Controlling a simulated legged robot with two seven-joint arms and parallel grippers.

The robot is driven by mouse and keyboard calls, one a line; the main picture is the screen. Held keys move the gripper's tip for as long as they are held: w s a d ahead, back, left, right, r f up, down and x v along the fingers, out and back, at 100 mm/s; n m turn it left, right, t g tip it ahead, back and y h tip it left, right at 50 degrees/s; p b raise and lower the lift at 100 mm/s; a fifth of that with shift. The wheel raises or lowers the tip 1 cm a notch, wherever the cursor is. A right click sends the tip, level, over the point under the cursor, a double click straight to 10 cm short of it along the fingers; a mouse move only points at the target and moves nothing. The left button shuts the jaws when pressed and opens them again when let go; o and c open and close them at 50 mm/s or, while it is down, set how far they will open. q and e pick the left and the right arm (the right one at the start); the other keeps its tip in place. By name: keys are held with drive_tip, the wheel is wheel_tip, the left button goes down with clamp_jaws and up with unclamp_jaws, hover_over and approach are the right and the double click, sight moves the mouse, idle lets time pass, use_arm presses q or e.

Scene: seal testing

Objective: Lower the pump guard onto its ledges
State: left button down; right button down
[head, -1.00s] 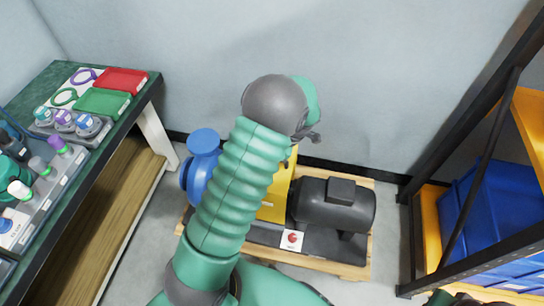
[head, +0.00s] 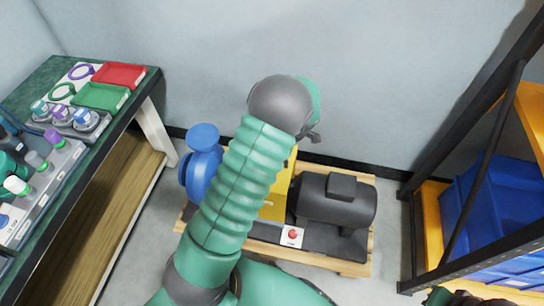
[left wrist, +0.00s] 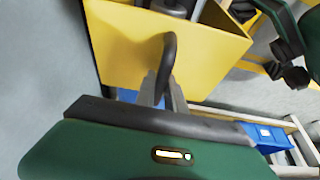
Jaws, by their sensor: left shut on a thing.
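The yellow pump guard (head: 277,200) shows partly between the blue pump (head: 202,170) and the dark motor (head: 333,203), with my left arm covering much of it. In the left wrist view the guard (left wrist: 125,50) fills the upper middle, with a dark looped handle (left wrist: 169,50). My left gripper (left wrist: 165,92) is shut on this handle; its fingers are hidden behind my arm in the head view. The ledges are hidden, so I cannot tell whether the guard touches them.
The pump unit stands on a wooden pallet (head: 345,267), with a red button on a white plate (head: 292,235) at its front. A workbench (head: 40,80) with trays and bottles is at the left. A rack with blue bins (head: 500,210) stands at the right.

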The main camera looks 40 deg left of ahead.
use_arm(q)
drive_tip(key=shift+f+b, duration=0.8)
drive_tip(key=shift+f, duration=0.5)
idle(0.4)
drive_tip(key=shift+s+f+b, duration=0.15)
drive_tip(key=shift+f+b, duration=0.35)
drive_tip(key=shift+f, duration=0.55)
idle(0.5)
drive_tip(key=c, duration=1.4)
unclamp_jaws()
drive_tip(key=shift+o, duration=0.4)
wheel_tip(320, 180, up, 9)
drive_tip(key=p, duration=0.8)
drive_tip(key=shift+r, duration=0.2)
drive_tip(key=shift+f, duration=0.1)
